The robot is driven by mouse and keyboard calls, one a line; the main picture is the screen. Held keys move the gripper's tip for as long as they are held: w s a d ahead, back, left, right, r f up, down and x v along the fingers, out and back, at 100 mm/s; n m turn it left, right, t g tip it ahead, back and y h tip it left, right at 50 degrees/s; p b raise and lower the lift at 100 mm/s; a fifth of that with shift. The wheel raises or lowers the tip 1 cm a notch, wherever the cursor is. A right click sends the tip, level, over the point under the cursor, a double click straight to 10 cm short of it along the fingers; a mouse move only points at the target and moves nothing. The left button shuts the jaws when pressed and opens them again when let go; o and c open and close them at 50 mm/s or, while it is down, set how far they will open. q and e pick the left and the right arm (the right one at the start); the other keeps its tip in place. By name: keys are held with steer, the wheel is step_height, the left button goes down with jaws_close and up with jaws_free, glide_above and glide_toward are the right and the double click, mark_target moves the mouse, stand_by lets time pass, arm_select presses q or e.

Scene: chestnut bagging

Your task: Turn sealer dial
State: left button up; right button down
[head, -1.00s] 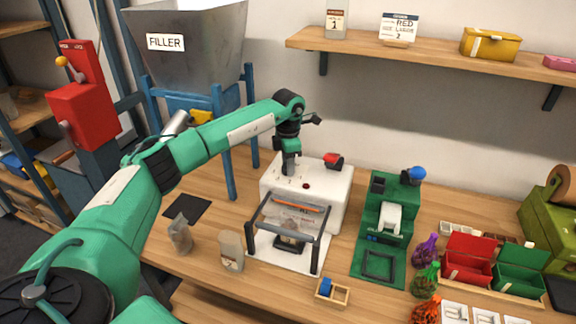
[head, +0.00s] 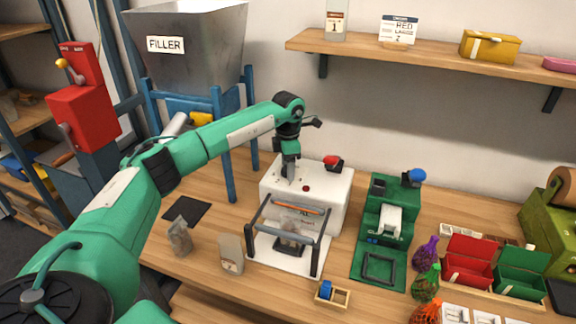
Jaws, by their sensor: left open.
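The sealer is a white box (head: 330,197) on the bench with a dark frame and bar (head: 288,229) in front. A small red button (head: 306,188) and a red-topped dark knob (head: 333,163) show on its top. A dark round part, which may be the dial, is partly hidden by my left gripper (head: 290,181). That gripper points down at the left part of the sealer's top, its fingers open; I cannot tell whether they touch anything. My right gripper is not in view.
A green machine (head: 385,226) with a blue knob stands right of the sealer. Two bags (head: 180,236) (head: 231,254) and a small wooden box (head: 331,295) stand near the front. The filler (head: 190,45) is behind left; a shelf (head: 440,55) hangs above.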

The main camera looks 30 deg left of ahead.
arm_select(q)
steer(key=shift+r, duration=0.3)
step_height(320, 180, up, 13)
steer(key=b, duration=0.2)
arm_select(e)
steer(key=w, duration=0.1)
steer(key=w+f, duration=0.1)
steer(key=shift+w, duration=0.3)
arm_select(q)
steer(key=shift+r, duration=0.1)
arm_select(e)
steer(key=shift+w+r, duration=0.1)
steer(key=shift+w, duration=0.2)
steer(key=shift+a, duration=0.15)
